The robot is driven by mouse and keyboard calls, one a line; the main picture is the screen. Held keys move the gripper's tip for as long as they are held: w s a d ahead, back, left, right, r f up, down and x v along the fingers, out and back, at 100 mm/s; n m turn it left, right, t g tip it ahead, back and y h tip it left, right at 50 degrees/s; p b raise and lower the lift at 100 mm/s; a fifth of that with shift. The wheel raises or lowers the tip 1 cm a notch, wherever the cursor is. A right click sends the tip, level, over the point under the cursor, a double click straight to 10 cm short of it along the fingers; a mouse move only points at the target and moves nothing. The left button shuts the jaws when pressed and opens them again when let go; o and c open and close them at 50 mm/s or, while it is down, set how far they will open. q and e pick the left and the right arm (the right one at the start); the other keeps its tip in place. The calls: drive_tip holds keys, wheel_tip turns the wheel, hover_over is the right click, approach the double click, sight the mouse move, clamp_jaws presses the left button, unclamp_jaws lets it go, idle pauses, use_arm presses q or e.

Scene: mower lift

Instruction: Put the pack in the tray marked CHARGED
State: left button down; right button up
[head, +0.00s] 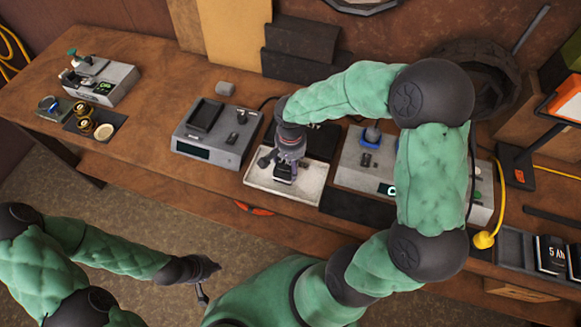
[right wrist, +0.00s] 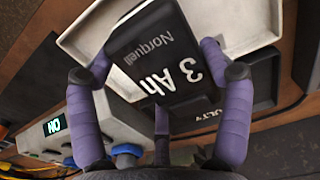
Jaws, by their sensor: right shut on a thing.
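In the right wrist view the pack lies between the two purple fingers. In the head view the gripper and pack (head: 283,174) are over a white tray (head: 262,187). The tray also shows behind the pack in the right wrist view (right wrist: 95,28). I cannot tell whether the pack touches its floor. No CHARGED marking is readable on it. My left gripper (head: 208,282) is empty and open, low in front of the bench.
A dark tray (right wrist: 262,85) with lettering ending "ULTY" is beside the white one. A grey charger (head: 208,148) stands left of the white tray, another grey device (head: 358,172) right. A red-and-black tool (head: 254,209) lies near the bench's front edge. A yellow-corded plug (head: 484,240) is further right.

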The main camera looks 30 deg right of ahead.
drive_tip(key=shift+f, duration=1.45)
drive_tip(key=shift+b, duration=0.3)
drive_tip(key=shift+f, duration=0.15)
drive_tip(key=o, duration=1.5)
wheel_tip(320, 180, up, 12)
drive_tip(key=p, duration=0.2)
drive_tip(key=shift+p, duration=0.4)
